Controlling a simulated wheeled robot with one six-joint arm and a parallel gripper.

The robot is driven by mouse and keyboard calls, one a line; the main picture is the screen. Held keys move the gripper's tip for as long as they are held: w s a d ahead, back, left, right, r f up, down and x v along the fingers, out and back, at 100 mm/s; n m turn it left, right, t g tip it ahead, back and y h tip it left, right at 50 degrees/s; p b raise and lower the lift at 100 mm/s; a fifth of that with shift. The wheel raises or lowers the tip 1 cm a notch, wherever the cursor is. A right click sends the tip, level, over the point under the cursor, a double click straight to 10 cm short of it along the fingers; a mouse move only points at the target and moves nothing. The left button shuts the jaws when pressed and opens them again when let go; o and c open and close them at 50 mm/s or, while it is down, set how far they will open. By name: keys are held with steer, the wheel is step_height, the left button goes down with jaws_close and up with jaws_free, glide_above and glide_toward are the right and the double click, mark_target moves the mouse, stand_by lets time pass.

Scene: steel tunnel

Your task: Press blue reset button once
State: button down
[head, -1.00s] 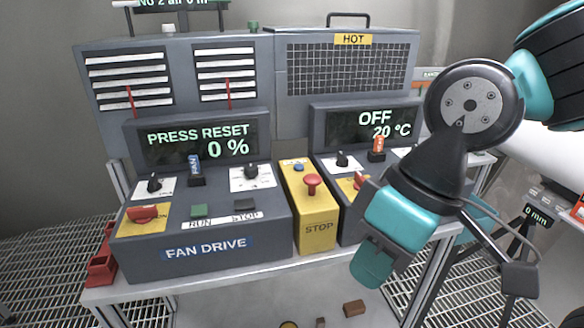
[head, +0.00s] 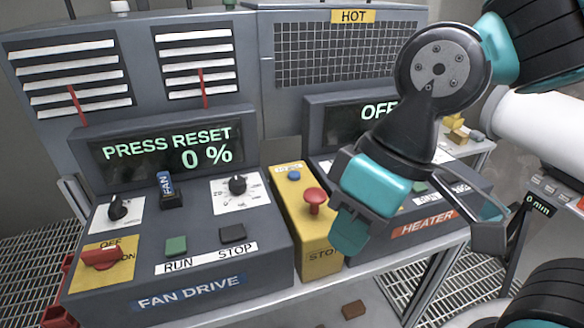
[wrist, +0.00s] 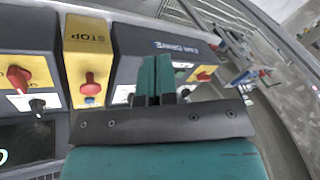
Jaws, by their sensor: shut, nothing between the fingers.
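The blue reset button (head: 294,174) sits on top of the yellow stop box (head: 305,240), behind the red mushroom stop button (head: 314,199). In the wrist view the blue button (wrist: 89,100) shows just below the red mushroom (wrist: 91,84). My gripper (head: 347,238) is shut and empty, to the right of the yellow box in the head view and apart from the blue button. In the wrist view its teal fingers (wrist: 156,75) are together, to the right of the yellow box. The fan drive display (head: 163,148) reads PRESS RESET, 0 %.
The fan drive panel (head: 190,275) with knobs, RUN and STOP buttons stands left of the yellow box. The heater panel (head: 424,226) is right, partly hidden by my arm. A grille marked HOT (head: 345,55) stands behind. Grated floor lies below.

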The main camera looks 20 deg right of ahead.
steer(key=shift+w, duration=0.1)
steer(key=n+t+y+p, duration=0.2)
steer(key=n+t+p, duration=0.5)
steer(key=n+p, duration=0.3)
glide_above(294, 176)
steer(key=f, duration=0.2)
steer(key=shift+w+r, duration=0.1)
steer(key=shift+r, duration=0.05)
step_height(294, 176, down, 8)
steer(key=b, duration=0.4)
steer(key=shift+b, duration=0.3)
steer(key=shift+f+b, duration=0.4)
steer(key=shift+f, duration=0.1)
